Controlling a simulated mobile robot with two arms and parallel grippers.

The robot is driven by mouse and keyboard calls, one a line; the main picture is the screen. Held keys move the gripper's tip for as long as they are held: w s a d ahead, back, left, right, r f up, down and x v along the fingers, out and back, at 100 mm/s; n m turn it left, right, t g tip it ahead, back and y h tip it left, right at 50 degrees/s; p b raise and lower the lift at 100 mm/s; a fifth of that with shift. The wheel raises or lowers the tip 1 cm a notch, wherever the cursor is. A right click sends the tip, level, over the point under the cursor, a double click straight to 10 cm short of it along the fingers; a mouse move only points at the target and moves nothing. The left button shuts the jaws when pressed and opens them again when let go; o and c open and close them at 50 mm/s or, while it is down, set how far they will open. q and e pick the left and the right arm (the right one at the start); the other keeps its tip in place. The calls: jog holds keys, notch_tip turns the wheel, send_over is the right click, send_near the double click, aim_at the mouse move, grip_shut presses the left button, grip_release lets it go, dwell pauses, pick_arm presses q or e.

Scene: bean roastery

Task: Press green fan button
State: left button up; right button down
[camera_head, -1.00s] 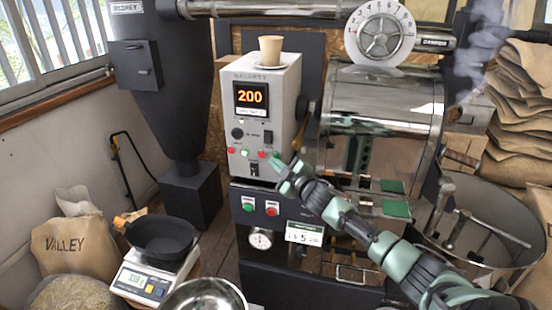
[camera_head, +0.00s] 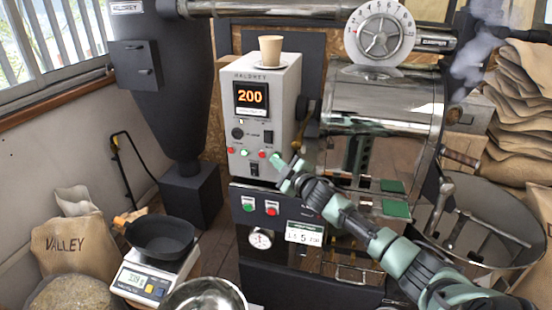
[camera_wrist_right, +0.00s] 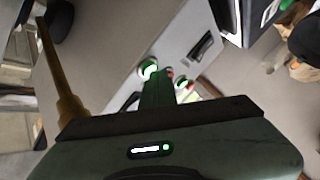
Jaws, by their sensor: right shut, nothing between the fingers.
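In the wrist view a lit green button (camera_wrist_right: 148,68) sits just beside the fingertips (camera_wrist_right: 157,84). I cannot tell whether they touch. My left gripper is out of view.
A paper cup (camera_head: 270,50) stands on the control box. The lower dark panel holds another green button (camera_head: 249,204) and a red one (camera_head: 271,208). The steel drum (camera_head: 385,110) is close on the right. A scale (camera_head: 150,275) with a black pan stands front left.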

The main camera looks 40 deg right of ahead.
dwell(0.4)
jog(key=shift+s+a+p, duration=0.35)
jog(key=shift+s+a, duration=0.15)
jog(key=shift+a, duration=0.05)
jog(key=shift+a, duration=0.1)
jog(key=shift+s+a+p, duration=0.9)
jog(key=shift+s+a, duration=0.75)
jog(key=shift+a, duration=0.15)
jog(key=shift+f, duration=0.1)
